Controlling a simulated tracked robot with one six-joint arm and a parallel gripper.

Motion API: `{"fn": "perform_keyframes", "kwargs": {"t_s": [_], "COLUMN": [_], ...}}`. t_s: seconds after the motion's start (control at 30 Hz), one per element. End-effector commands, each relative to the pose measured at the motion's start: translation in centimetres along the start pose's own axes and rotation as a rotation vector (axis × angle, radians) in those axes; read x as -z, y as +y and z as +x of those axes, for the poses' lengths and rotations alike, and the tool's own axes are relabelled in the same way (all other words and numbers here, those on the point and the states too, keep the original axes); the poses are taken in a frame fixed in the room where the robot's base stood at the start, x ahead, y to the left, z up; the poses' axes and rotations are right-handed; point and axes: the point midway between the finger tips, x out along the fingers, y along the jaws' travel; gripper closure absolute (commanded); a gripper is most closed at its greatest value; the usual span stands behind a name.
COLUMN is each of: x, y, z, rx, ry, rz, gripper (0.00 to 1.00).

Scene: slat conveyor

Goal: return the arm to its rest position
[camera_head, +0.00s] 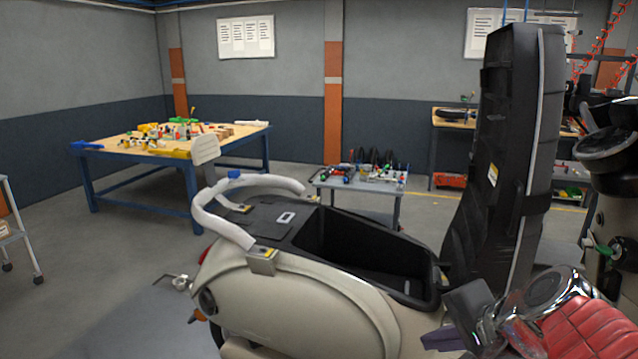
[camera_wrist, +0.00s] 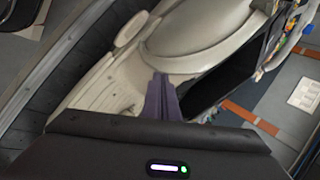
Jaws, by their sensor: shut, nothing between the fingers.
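My gripper (camera_head: 432,340) is at the bottom right of the head view, in front of the scooter's cream side. Its purple fingers are shut and empty. In the wrist view the shut fingers (camera_wrist: 162,98) point up the picture toward the scooter's pale bodywork. My arm comes in from the lower right corner of the head view with red and chrome parts. I cannot tell how wide the gap between the fingers and the bodywork is.
A cream scooter (camera_head: 290,312) fills the lower middle. Its black seat (camera_head: 508,150) stands raised above an open storage bin (camera_head: 365,262). A blue-legged workbench (camera_head: 105,150) and a small tool cart (camera_head: 388,187) stand behind.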

Motion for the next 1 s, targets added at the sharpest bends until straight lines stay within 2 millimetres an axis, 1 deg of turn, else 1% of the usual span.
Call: {"fn": "perform_keyframes", "kwargs": {"t_s": [0.03, 0.2, 0.3, 0.4, 0.5, 0.6, 0.7, 1.0], "x": [-1.5, -4.9, -6.5, -7.4, -7.9, -8.0, -7.9, -7.9], "y": [0.5, 3.3, 5.0, 6.7, 7.9, 8.6, 8.9, 8.9], "z": [-0.1, -0.4, -0.8, -1.4, -1.8, -2.1, -2.1, -2.1], "rx": [-0.025, -0.124, -0.178, -0.231, -0.272, -0.299, -0.311, -0.311], "ry": [-0.006, -0.018, -0.022, -0.023, -0.022, -0.017, -0.016, -0.016], "rz": [-0.102, -0.461, -0.675, -0.883, -1.047, -1.144, -1.179, -1.177], "gripper": [1.0, 1.0, 1.0, 1.0, 1.0, 1.0, 1.0, 1.0]}}
